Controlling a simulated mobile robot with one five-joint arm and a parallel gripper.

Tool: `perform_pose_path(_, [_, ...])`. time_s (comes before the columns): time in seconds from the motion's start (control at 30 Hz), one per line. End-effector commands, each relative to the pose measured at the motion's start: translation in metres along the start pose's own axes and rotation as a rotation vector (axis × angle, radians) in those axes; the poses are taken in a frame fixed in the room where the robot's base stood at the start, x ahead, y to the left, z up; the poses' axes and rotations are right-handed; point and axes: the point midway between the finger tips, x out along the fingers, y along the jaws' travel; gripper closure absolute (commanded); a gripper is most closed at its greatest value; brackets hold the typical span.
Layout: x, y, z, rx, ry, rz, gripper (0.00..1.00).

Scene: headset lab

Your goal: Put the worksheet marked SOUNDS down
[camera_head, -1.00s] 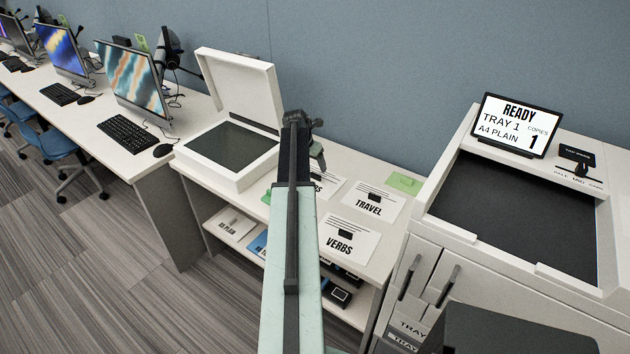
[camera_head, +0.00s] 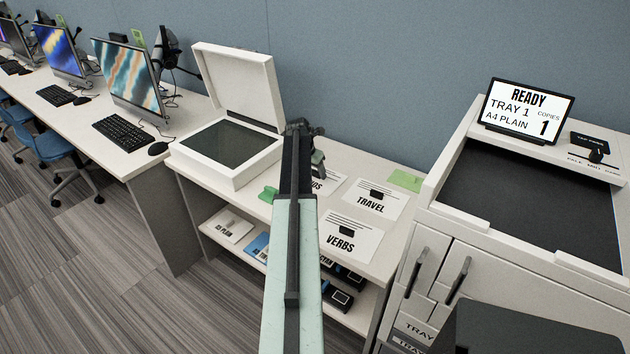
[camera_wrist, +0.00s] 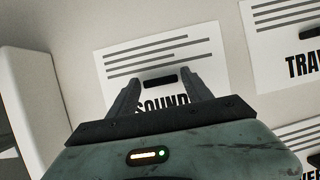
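The worksheet marked SOUNDS (camera_wrist: 166,60) is white with grey lines and a small black grip block (camera_wrist: 160,81). It lies flat on the pale table top in the wrist view. In the head view my arm hides most of it, and only a right part with the letters "DS" (camera_head: 319,186) shows. My gripper (camera_wrist: 161,82) is open above the sheet, with one finger to each side of the block. The fingers look apart from the block; their height above the paper is hard to tell. The gripper covers the sheet's lower edge.
The TRAVEL sheet (camera_head: 365,197) and VERBS sheet (camera_head: 350,238) lie to the right and nearer. A green card (camera_head: 405,180) lies at the back right. An open scanner (camera_head: 228,150) stands left, a copier (camera_head: 520,215) right. A shelf below holds boxes.

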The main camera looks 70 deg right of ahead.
Motion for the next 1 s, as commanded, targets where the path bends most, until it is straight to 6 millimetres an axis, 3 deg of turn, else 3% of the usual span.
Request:
perform_pose_path(0.03, [0.0, 0.0, 0.0, 0.0, 0.0, 0.0, 0.6])
perform_pose_path(0.13, [0.0, 0.0, 0.0, 0.0, 0.0, 0.0, 0.88])
perform_pose_path(0.2, [0.0, 0.0, 0.0, 0.0, 0.0, 0.0, 1.0])
perform_pose_path(0.47, [-0.003, 0.0, 0.001, 0.0, 0.0, 0.0, 1.0])
perform_pose_path(0.8, [-0.039, 0.0, 0.016, 0.0, 0.0, 0.0, 1.0])
perform_pose_path(1.0, [-0.053, -0.027, -0.021, -0.001, 0.0, 0.0, 1.0])
